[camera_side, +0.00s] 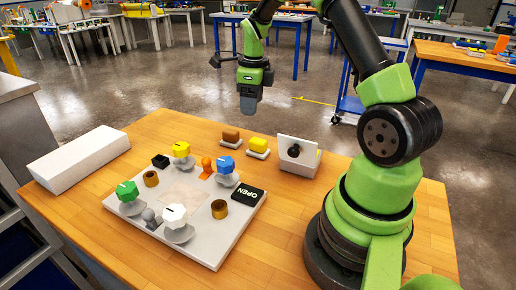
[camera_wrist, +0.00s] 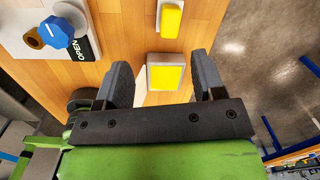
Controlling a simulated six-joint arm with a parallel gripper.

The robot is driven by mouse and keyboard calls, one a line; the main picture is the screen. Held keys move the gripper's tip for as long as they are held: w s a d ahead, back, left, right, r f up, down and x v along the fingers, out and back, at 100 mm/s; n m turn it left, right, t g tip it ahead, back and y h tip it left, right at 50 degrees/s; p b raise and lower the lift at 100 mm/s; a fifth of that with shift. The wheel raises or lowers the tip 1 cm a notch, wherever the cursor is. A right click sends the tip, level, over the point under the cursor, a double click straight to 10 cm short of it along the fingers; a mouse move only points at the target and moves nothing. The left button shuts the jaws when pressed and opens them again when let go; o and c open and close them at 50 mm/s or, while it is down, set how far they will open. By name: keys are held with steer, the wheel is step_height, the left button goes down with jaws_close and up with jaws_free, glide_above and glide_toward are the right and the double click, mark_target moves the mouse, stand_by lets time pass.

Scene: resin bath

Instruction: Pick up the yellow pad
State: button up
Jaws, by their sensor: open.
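A yellow block-shaped pad (camera_side: 258,144) rests on a small white holder on the wooden table, right of a brown pad (camera_side: 231,134) on a similar holder. In the wrist view the yellow pad (camera_wrist: 172,18) is at the top edge, beyond the fingertips. My gripper (camera_side: 249,106) is above and behind the pads in the side view, pointing down and clear of the table. In the wrist view my gripper (camera_wrist: 160,62) is open, with nothing held between its fingers.
A white box (camera_side: 298,154) with a dark round part stands right of the yellow pad. A flat yellow square (camera_wrist: 165,77) in a pale frame shows between my fingers. A white board (camera_side: 215,246) with coloured knobs and an OPEN label (camera_side: 249,195) lies in front. A long white block (camera_side: 80,160) is left.

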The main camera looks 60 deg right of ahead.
mark_target(258, 140)
steer(key=d+f+m, duration=0.1)
steer(key=f+m, duration=0.1)
steer(key=f, duration=0.1)
steer(key=d+f+m, duration=0.1)
steer(key=shift+s+d+f+g, duration=0.3)
steer(key=shift+s+g, duration=0.05)
steer(key=shift+g, duration=0.05)
step_height(258, 140, down, 4)
steer(key=shift+r, duration=0.2)
steer(key=f, duration=0.6)
steer(key=shift+a, duration=0.25)
steer(key=shift+r, duration=0.1)
steer(key=c, duration=0.7)
step_height(258, 140, up, 10)
steer(key=shift+r, duration=0.1)
steer(key=shift+c, duration=0.2)
